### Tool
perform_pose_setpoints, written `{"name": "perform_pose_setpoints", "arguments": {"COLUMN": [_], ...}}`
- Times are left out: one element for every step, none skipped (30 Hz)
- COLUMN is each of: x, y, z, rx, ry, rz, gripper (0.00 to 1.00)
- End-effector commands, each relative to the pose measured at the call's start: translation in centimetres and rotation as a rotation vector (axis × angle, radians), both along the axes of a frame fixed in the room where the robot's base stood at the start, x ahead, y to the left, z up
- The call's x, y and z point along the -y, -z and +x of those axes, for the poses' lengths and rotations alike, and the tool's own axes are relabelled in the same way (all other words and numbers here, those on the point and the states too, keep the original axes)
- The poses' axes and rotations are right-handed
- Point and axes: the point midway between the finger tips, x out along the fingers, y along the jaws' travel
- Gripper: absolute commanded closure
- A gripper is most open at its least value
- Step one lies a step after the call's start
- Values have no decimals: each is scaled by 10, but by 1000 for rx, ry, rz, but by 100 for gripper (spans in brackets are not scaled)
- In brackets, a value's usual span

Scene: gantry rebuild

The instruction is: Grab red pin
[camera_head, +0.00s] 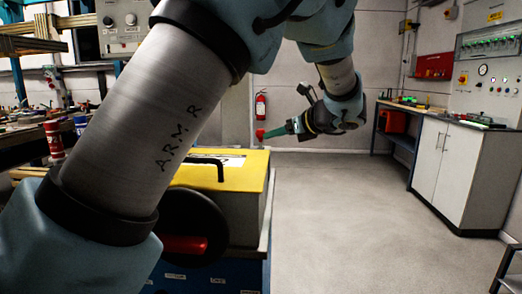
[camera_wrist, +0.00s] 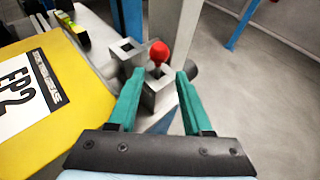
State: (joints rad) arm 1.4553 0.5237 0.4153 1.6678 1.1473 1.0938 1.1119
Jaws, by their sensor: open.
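The red pin (camera_wrist: 158,51) has a round red head and stands in a grey metal bracket (camera_wrist: 158,95) with square openings in the wrist view. In the head view its red head (camera_head: 260,134) shows just past the fingertips, above the right end of the yellow-topped box. My gripper (camera_wrist: 160,73) has teal fingers, open, one on each side of the line to the pin. The red head appears just beyond the fingertips, with no visible grip on it. In the head view my gripper (camera_head: 275,131) points left toward the pin. The pin's lower part is hidden in the bracket.
The yellow panel (camera_wrist: 85,100) with an "EP2" label lies left of the bracket. A black handle (camera_head: 208,161) rises from the yellow top. A grey post (camera_wrist: 175,30) stands behind the pin. Open floor (camera_head: 350,220) lies right, before a white cabinet (camera_head: 440,170).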

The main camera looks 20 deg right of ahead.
Motion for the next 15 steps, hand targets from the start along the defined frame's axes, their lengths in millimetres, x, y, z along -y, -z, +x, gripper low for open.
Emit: {"name": "perform_pose_setpoints", "arguments": {"x": [0, 0, -1, -2, -3, -5, -6, -8, -10, -11, -12, -13, -13, -14, -14], "y": [8, 8, 10, 11, 12, 14, 15, 17, 19, 21, 23, 25, 26, 27, 28], "z": [0, 1, 3, 5, 9, 14, 19, 23, 29, 33, 37, 41, 44, 46, 48], "rx": [0, 0, 0, 1, 0, 1, 0, 0, 0, 1, 0, 1, 1, 1, 1], "ry": [0, 0, -1, -2, -2, -4, -4, -5, -4, -4, -5, -3, -2, -1, -1], "rz": [0, 0, 0, 1, 2, 2, 1, 2, 1, 2, 2, 1, 1, 1, 1], "gripper": [50, 50, 50, 50, 50, 50, 50, 50, 50, 50, 50, 50, 50, 50, 50]}}
